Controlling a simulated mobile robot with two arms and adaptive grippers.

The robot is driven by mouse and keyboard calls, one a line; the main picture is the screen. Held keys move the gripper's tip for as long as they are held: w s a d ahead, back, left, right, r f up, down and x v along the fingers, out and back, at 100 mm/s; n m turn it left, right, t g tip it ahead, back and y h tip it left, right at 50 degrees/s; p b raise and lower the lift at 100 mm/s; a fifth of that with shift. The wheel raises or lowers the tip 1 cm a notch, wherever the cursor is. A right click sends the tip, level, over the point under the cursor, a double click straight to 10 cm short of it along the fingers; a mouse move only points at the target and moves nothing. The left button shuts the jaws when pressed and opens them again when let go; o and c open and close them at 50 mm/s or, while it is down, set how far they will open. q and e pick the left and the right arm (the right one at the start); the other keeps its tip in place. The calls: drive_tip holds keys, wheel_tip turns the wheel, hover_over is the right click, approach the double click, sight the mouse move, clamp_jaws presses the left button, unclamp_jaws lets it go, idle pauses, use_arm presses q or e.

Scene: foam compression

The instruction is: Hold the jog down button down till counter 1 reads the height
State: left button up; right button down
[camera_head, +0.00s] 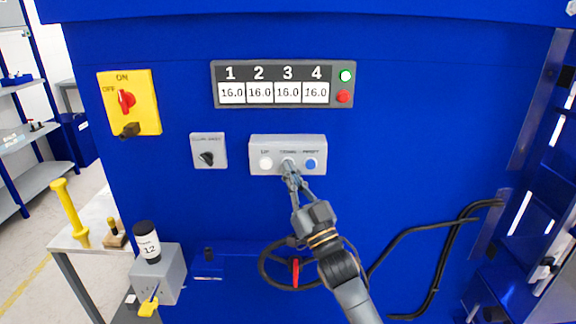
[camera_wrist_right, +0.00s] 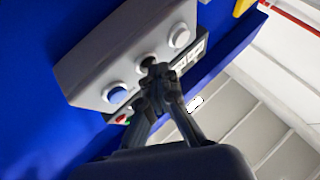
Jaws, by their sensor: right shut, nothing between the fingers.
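The grey jog box (camera_head: 256,140) is on the blue machine front, with a white button (camera_head: 266,163) marked UP, a middle button labelled DOWN and a blue button (camera_head: 310,164). My right gripper (camera_head: 287,166) is shut and empty, its tips at the middle button, mostly hiding it. In the right wrist view the dark middle button (camera_wrist_right: 148,62) shows just beyond the tips; I cannot tell whether it is pressed in. The counter display (camera_head: 273,84) reads 16.0 under 1, 2, 3 and 4. My left gripper is out of view.
A yellow ON/OFF switch plate (camera_head: 146,90) and a grey knob plate (camera_head: 209,139) are left of the jog box. A black handwheel (camera_head: 268,273) and black hoses (camera_head: 440,260) are below.

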drive_tip(key=shift+s, duration=0.1)
idle(0.7)
drive_tip(key=shift+s+p, duration=0.45)
drive_tip(key=shift+s, duration=0.3)
drive_tip(key=s+p, duration=0.2)
drive_tip(key=s, duration=0.3)
drive_tip(key=shift+f, duration=0.1)
